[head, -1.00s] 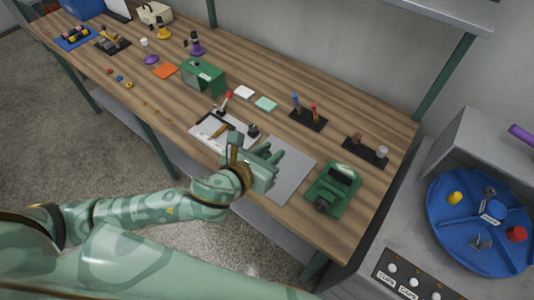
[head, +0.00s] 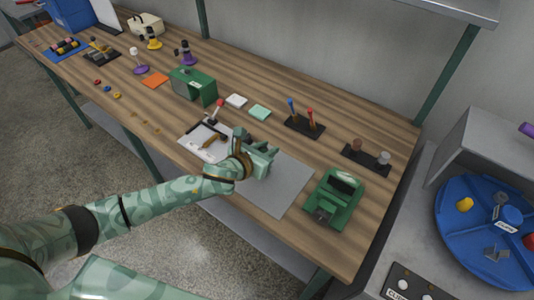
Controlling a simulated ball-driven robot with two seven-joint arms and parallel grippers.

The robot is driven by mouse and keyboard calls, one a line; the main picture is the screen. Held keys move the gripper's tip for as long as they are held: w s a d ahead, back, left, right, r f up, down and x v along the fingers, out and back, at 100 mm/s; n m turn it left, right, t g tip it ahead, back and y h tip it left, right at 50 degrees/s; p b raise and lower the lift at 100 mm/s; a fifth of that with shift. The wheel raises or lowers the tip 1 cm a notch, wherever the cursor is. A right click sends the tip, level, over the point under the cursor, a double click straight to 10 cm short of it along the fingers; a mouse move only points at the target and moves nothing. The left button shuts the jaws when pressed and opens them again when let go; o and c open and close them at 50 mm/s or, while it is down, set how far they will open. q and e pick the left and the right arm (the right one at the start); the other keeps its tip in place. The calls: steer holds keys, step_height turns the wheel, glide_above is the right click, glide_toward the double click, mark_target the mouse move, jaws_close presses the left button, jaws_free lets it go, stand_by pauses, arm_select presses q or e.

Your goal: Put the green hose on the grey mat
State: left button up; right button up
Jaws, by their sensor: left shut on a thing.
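The grey mat (head: 285,190) lies flat near the front edge of the wooden bench. My left gripper (head: 266,157) is over the mat's far left part, with my arm reaching in from the left. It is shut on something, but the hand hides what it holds. I cannot make out the green hose as a separate shape. Whether the held thing touches the mat cannot be told. My right gripper is not in view.
A green machine (head: 335,195) stands right of the mat. A white clipboard (head: 206,141) lies left of it. Behind are a black holder with screwdrivers (head: 304,124), green pad (head: 260,112) and green box (head: 193,86). A blue turntable (head: 490,230) is at right.

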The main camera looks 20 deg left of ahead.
arm_select(q)
steer(key=shift+f, duration=0.65)
steer(key=shift+r, duration=0.2)
steer(key=shift+f, duration=0.25)
steer(key=o, duration=1)
steer(key=shift+r, duration=0.1)
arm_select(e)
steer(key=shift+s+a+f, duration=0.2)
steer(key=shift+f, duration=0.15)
arm_select(q)
steer(key=shift+r, duration=0.2)
steer(key=p+v, duration=0.3)
steer(key=v, duration=0.9)
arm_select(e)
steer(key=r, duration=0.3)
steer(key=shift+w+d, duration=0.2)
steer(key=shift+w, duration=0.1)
